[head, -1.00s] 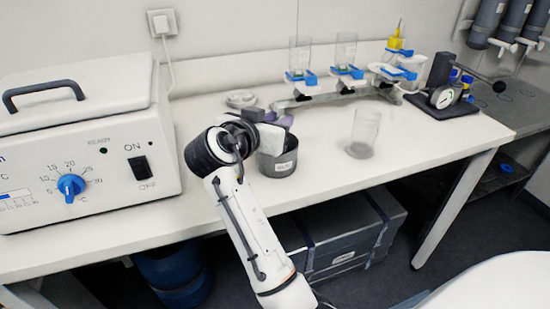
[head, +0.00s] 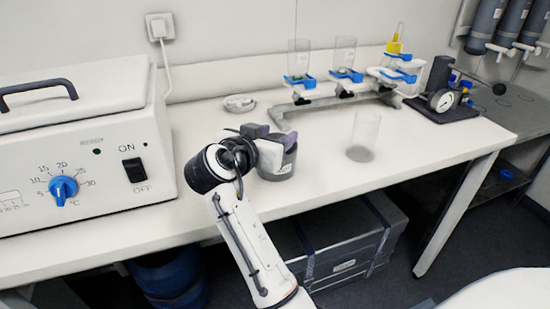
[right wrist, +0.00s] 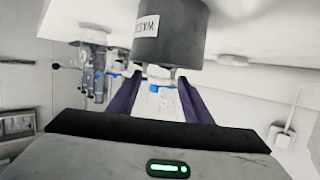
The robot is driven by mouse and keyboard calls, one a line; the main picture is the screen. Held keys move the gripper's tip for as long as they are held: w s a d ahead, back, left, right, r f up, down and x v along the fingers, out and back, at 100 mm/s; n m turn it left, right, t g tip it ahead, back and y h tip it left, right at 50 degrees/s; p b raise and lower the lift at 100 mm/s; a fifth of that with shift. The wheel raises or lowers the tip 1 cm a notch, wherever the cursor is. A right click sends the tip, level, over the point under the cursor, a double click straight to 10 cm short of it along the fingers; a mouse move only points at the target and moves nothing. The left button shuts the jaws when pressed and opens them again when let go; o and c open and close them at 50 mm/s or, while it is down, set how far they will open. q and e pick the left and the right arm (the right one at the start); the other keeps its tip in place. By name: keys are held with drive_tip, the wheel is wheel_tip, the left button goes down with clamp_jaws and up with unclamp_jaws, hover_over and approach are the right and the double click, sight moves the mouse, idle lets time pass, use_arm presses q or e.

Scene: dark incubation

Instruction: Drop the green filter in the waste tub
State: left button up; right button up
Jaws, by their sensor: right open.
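The waste tub (head: 278,168) is a dark grey cylinder with a white label, standing on the bench. My right gripper (head: 268,134) is at the tub's rim in the head view, covering part of its top. Its purple fingers are apart with nothing held between them. In the right wrist view the tub (right wrist: 170,32) appears upside down beyond the fingers (right wrist: 158,98). Small green patches show at the base of two clear cylinders, the left one (head: 299,62) and the right one (head: 344,56). I cannot tell which is the green filter. The tub's inside is hidden.
A metal rack (head: 330,99) with blue clamps holds the cylinders at the back. A clear beaker (head: 364,138) stands right of the tub. A small dish (head: 239,103) lies behind. A white heater box (head: 80,150) fills the left.

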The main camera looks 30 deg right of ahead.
wheel_tip(320, 180, up, 10)
idle(0.5)
